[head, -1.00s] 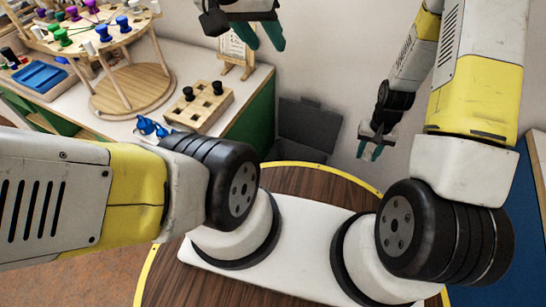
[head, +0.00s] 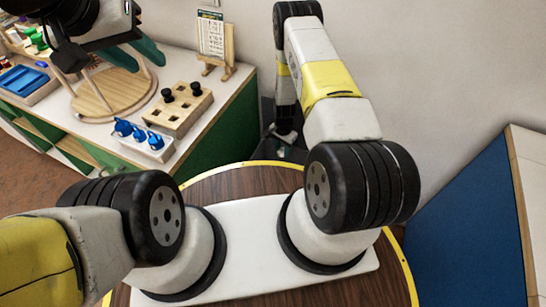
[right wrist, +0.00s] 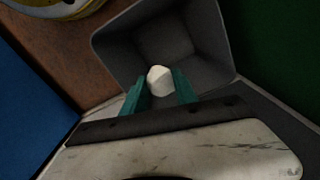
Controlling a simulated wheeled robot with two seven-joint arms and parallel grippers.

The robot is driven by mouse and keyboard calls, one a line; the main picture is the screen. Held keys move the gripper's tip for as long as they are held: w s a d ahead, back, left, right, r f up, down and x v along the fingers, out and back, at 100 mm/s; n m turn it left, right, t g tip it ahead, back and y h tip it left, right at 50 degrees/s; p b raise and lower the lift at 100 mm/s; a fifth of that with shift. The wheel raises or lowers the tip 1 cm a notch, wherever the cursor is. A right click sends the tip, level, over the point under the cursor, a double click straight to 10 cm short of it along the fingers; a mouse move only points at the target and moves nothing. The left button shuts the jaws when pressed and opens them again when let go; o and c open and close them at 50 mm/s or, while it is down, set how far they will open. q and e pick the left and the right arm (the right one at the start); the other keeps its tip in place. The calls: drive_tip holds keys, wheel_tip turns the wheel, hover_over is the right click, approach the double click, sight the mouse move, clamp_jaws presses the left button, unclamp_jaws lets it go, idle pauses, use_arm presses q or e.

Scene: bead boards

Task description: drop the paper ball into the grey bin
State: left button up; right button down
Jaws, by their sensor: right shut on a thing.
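The white paper ball (right wrist: 159,79) is held between the teal fingertips of my right gripper (right wrist: 161,88), which is shut on it. In the right wrist view the ball shows over the open mouth of the grey bin (right wrist: 212,42); its exact height above the bin is hard to tell. My left gripper (head: 136,54) is open and empty at the upper left, above the bench.
A blue panel (head: 465,235) stands at the right.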

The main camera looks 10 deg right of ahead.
drive_tip(key=shift+f, duration=2.6)
drive_tip(key=c, duration=0.9)
unclamp_jaws()
wheel_tip(320, 180, up, 8)
drive_tip(key=shift+f, duration=0.1)
